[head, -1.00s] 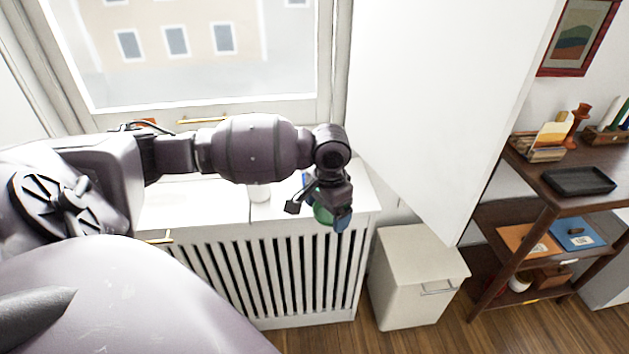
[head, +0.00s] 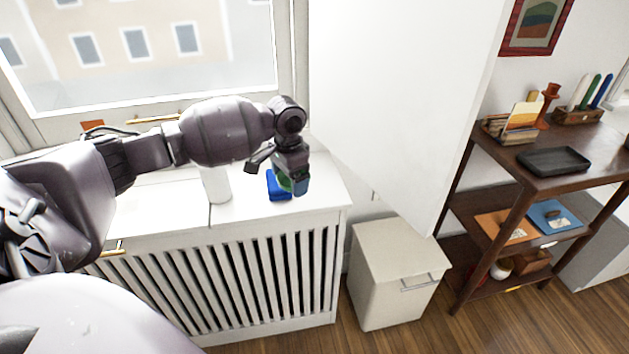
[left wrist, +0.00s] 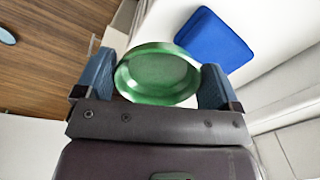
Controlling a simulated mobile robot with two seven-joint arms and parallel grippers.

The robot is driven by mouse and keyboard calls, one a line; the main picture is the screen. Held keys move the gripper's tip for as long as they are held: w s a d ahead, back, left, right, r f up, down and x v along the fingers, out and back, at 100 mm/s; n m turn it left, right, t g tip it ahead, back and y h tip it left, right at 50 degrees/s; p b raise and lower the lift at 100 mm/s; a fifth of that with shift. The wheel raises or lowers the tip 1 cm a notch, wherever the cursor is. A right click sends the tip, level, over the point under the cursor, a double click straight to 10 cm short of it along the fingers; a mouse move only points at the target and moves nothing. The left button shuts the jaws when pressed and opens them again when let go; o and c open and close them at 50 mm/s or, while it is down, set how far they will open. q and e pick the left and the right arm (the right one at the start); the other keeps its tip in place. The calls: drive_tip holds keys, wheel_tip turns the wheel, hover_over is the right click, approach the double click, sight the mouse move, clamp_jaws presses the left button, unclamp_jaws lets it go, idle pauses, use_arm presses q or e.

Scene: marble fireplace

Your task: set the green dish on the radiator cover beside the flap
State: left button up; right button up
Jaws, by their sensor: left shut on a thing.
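My left gripper (head: 291,182) is shut on the green dish (head: 284,181). In the left wrist view the green dish (left wrist: 160,78) sits between the two fingers, its round hollow showing. The gripper hangs over the right end of the white radiator cover (head: 240,211), near its front edge; its exact height is unclear. A seam crosses the cover's top; the panel left of it, with a brass handle (head: 110,249) at its front, looks like the flap (head: 160,212). My arm hides part of it. My right gripper is not in view.
A white cylinder (head: 216,185) stands by the seam. A cream bin (head: 397,275) and dark shelf (head: 510,205) stand right. Bare cover lies between cylinder and blue item.

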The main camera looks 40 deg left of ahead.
use_arm(q)
drive_tip(key=b, duration=0.3)
hover_over(312, 186)
drive_tip(key=shift+s+f, duration=0.1)
drive_tip(key=shift+f, duration=0.2)
drive_tip(key=shift+s+f+b, duration=0.1)
drive_tip(key=shift+f+b, duration=0.2)
drive_tip(key=shift+f, duration=0.45)
wheel_tip(312, 186, down, 5)
drive_tip(key=shift+s+r+b, duration=0.1)
drive_tip(key=shift+b, duration=0.75)
drive_tip(key=shift+w+f+b, duration=0.2)
drive_tip(key=shift+f+b, duration=0.1)
drive_tip(key=shift+f, duration=0.05)
drive_tip(key=shift+r, duration=0.35)
drive_tip(key=shift+f, duration=0.1)
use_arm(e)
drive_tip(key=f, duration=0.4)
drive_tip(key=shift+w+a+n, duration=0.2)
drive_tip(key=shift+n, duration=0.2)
use_arm(q)
drive_tip(key=o, duration=0.7)
drive_tip(key=shift+f, duration=0.1)
drive_tip(key=shift+o, duration=0.2)
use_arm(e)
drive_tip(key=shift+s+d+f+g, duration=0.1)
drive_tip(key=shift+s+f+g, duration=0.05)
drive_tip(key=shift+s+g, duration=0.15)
